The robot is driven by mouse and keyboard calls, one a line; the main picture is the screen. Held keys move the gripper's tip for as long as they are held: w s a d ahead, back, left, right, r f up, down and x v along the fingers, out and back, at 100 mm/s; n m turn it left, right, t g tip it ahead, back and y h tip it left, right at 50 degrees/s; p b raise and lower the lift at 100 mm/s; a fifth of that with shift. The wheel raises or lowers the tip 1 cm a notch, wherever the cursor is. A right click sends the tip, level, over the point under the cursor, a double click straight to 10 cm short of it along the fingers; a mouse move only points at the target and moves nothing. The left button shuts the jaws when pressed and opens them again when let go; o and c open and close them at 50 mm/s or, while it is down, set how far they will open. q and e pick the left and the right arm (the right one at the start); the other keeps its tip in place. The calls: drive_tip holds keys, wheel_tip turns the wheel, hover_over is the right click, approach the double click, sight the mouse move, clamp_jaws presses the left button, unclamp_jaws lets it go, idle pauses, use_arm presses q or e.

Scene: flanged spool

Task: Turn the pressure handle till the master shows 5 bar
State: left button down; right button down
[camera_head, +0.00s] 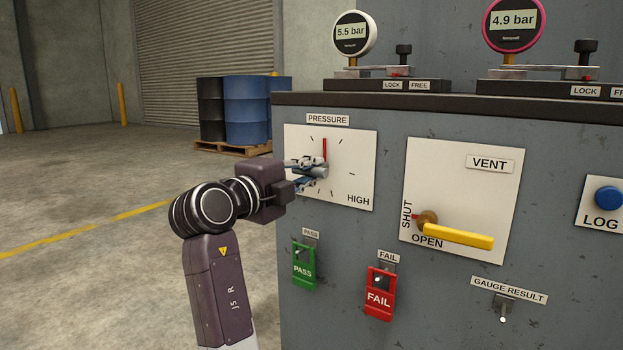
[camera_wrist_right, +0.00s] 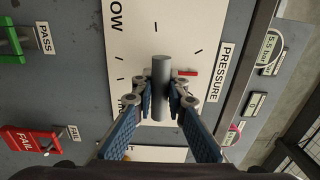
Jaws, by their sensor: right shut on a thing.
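My right gripper (camera_head: 308,174) is shut on the grey cylindrical pressure handle (camera_head: 319,172) at the white PRESSURE panel (camera_head: 355,150). In the right wrist view the fingers (camera_wrist_right: 160,95) clasp the handle (camera_wrist_right: 160,65) from both sides. The red pointer (camera_head: 324,149) on the panel points straight up. A white-rimmed gauge (camera_head: 352,33) reads 5.5 bar. A magenta-rimmed gauge (camera_head: 514,22) to its right reads 4.9 bar. I cannot read which of them is the master. My left gripper is not in view.
A VENT panel (camera_head: 470,195) with a yellow lever (camera_head: 458,236) is right of the pressure panel. Green PASS (camera_head: 303,270) and red FAIL (camera_head: 379,298) tags hang below. A blue LOG button (camera_head: 608,197) is far right.

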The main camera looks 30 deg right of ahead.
drive_tip(key=shift+f+m+b, duration=0.15)
drive_tip(key=shift+m+b, duration=0.15)
drive_tip(key=shift+m, duration=0.6)
drive_tip(key=c, duration=1.8)
unclamp_jaws()
drive_tip(key=shift+c, duration=0.2)
drive_tip(key=shift+r, duration=0.2)
